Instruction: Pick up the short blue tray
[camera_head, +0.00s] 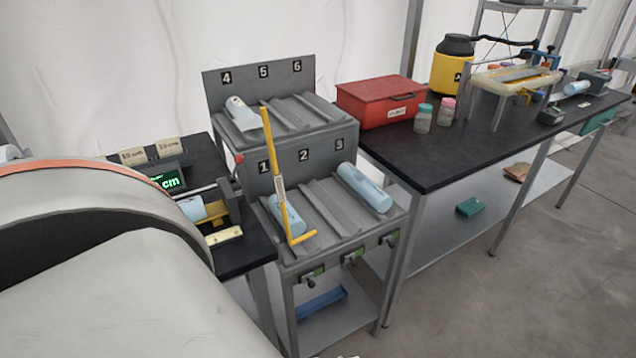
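A short blue tray (321,302) lies on the lower shelf of the grey numbered rack, below the slots. It looks like a low, narrow trough, and the rack's front frame is close above it. A large pale arm link of mine fills the lower left of the view.
The grey rack (330,250) holds light blue cylinders (365,187) in numbered slots, with a yellow rod (279,175) standing in front. A black table (455,150) with a red box (381,102) is at right. The floor (530,270) at right is open.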

